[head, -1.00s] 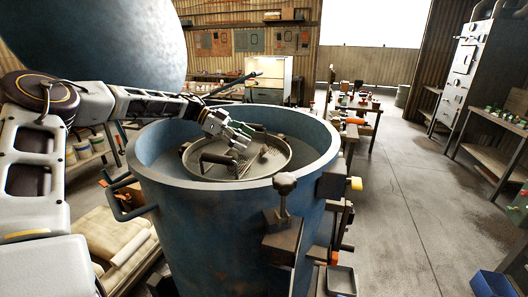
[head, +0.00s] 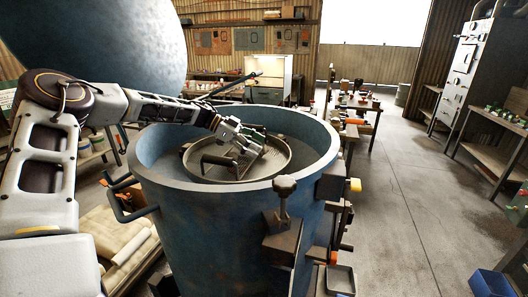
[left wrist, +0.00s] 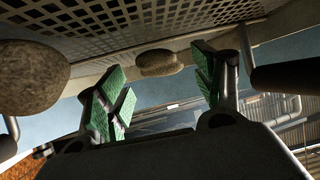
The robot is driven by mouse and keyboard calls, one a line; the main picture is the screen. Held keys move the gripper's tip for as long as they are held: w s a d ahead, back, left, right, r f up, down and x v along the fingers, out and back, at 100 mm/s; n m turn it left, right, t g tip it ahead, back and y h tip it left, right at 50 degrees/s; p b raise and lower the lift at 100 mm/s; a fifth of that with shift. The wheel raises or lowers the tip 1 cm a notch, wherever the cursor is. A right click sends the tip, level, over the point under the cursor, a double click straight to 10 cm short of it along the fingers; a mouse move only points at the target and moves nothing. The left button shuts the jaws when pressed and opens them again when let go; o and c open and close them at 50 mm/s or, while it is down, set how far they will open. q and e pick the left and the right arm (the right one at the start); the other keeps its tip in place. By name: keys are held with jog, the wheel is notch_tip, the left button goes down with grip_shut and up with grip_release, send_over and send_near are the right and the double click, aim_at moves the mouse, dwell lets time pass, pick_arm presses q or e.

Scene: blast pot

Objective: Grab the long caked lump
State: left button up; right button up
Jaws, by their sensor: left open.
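In the left wrist view, a brown-grey, rounded oblong lump (left wrist: 158,62) lies beyond and between my open fingers, apart from them. A bigger-looking, nearer lump (left wrist: 30,76) is at the left edge, outside the fingers. I cannot tell for sure which is the longer lump. Both are by the perforated plate of the sieve (left wrist: 120,22). In the head view, my left gripper (head: 246,150) reaches down over the round sieve (head: 240,181) inside the blue pot; the lumps are not distinguishable there. The green-padded fingers also show in the left wrist view (left wrist: 160,92), with nothing between the pads.
The blue pot's (head: 215,235) high rim surrounds the sieve. A dark bar or handle (head: 217,160) stands in the sieve beside my gripper; a dark bar (left wrist: 288,76) also shows right of the fingers in the wrist view. A clamp knob (head: 285,185) sticks up at the front rim.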

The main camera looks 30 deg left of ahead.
pick_arm(q)
jog(key=shift+x, duration=1)
jog(key=shift+f, duration=0.15)
jog(key=shift+s, duration=0.25)
jog(key=c, duration=0.9)
jog(key=shift+w, duration=0.1)
jog(key=shift+c, duration=1.3)
